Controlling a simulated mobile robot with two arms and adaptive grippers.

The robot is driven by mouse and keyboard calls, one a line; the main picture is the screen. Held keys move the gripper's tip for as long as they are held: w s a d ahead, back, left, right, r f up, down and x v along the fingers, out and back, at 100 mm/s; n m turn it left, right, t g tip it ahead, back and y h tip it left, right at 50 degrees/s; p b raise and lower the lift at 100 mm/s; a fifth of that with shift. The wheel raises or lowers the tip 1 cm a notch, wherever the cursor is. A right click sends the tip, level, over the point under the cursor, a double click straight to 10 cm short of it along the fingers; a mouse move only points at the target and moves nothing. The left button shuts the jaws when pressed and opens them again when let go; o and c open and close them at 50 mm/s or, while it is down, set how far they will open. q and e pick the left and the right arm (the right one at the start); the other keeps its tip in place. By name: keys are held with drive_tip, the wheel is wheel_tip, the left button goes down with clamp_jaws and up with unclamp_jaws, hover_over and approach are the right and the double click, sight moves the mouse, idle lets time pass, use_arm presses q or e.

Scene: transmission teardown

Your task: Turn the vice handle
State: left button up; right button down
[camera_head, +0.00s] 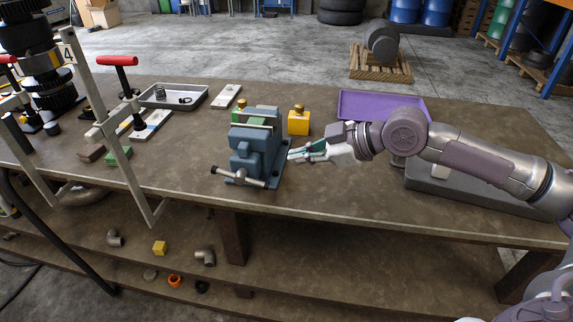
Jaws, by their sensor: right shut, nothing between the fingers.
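The blue-grey bench vice (255,150) stands near the front edge of the workbench, left of centre. Its handle (238,178) is a pale bar with dark end knobs at the front of the vice, slightly tilted, its right end lower. My right gripper (292,155) comes in from the right and is shut and empty, its fingertips just right of the vice body. It is up and to the right of the handle, apart from it. I cannot tell if the fingertips touch the vice. My left gripper is not in view.
A yellow block (298,123) stands behind the vice. A purple tray (372,101) lies behind my right arm. A grey tray (170,98) with a spring lies at the back left. A tall metal clamp with a red handle (117,61) rises left. The bench front (340,205) is clear.

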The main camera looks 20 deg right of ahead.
drive_tip(key=m+p, duration=0.1)
drive_tip(key=p, duration=0.2)
hover_over(267, 185)
drive_tip(key=s, duration=0.2)
wheel_tip(267, 185, down, 4)
drive_tip(key=f, duration=0.1)
drive_tip(key=w+f+p, duration=0.1)
drive_tip(key=f, duration=0.1)
drive_tip(key=shift+w+f, duration=0.3)
drive_tip(key=shift+f, duration=0.1)
drive_tip(key=shift+w+f, duration=0.15)
drive_tip(key=shift+f, duration=0.4)
